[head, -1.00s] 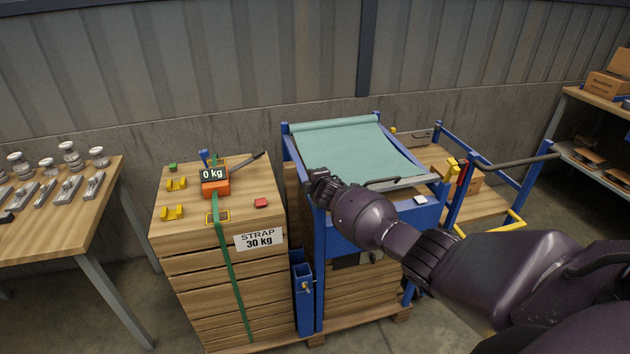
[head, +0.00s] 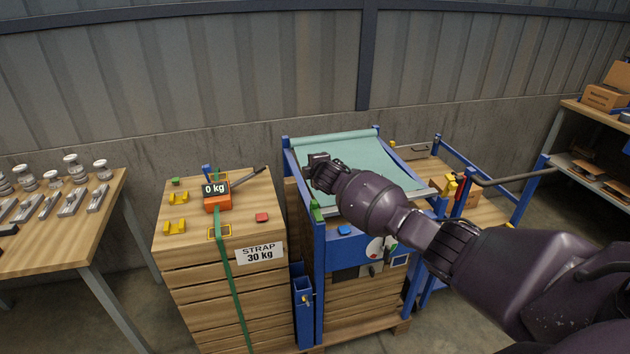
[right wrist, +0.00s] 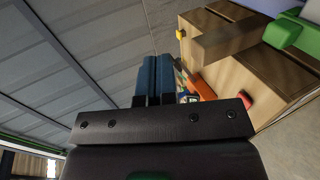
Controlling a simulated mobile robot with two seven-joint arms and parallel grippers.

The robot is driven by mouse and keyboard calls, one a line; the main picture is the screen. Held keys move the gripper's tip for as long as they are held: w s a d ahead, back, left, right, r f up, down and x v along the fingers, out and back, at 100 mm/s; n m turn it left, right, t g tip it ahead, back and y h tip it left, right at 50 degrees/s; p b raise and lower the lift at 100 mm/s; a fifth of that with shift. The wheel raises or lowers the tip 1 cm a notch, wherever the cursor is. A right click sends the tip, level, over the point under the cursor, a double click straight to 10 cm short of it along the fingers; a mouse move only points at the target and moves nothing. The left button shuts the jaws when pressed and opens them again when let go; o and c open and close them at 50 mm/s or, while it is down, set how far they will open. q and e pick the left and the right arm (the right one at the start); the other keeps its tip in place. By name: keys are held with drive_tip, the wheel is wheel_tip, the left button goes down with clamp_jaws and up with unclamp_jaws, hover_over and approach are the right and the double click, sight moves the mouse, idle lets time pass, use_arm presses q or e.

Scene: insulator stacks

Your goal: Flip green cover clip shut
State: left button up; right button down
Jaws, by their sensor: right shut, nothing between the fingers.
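The green cover clip (head: 316,211) sits at the left front corner of the blue frame, beside the pale green cover sheet (head: 367,160). It stands upright; I cannot tell from here whether it is latched. My right gripper (head: 318,159) is above the left part of the sheet, behind and above the clip and apart from it. In the right wrist view its two blue fingers (right wrist: 154,80) are together with nothing between them. A green part at the upper right of that view (right wrist: 285,33) looks like the clip. My left gripper is not in view.
A wooden crate stack (head: 240,187) stands left of the frame, with an orange scale (head: 216,203), a green strap, and red and yellow pieces. A workbench with insulators (head: 73,202) is at the far left. A blue cart with a handle (head: 520,175) stands at the right.

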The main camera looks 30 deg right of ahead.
drive_tip(key=shift+s+r, duration=0.1)
drive_tip(key=shift+r, duration=1.6)
drive_tip(key=a+r+m+t+y, duration=0.25)
drive_tip(key=a+r, duration=0.25)
drive_tip(key=a, duration=0.3)
drive_tip(key=s+a+f+m+y, duration=0.35)
drive_tip(key=s+a+f, duration=0.35)
drive_tip(key=s, duration=0.4)
drive_tip(key=s+f+m+g+h+b, duration=0.1)
drive_tip(key=s+f+m, duration=0.1)
drive_tip(key=s+f, duration=0.5)
drive_tip(key=s+d+f+m+g+h, duration=0.1)
drive_tip(key=s+f+m, duration=0.2)
drive_tip(key=s, duration=1.4)
drive_tip(key=s+f+m+g+h+b, duration=0.1)
drive_tip(key=s+f+m+g, duration=0.1)
drive_tip(key=s+f, duration=0.9)
drive_tip(key=shift+s+d+f+m+b, duration=0.35)
drive_tip(key=shift+s+d+f+m, duration=0.1)
drive_tip(key=shift+m, duration=0.15)
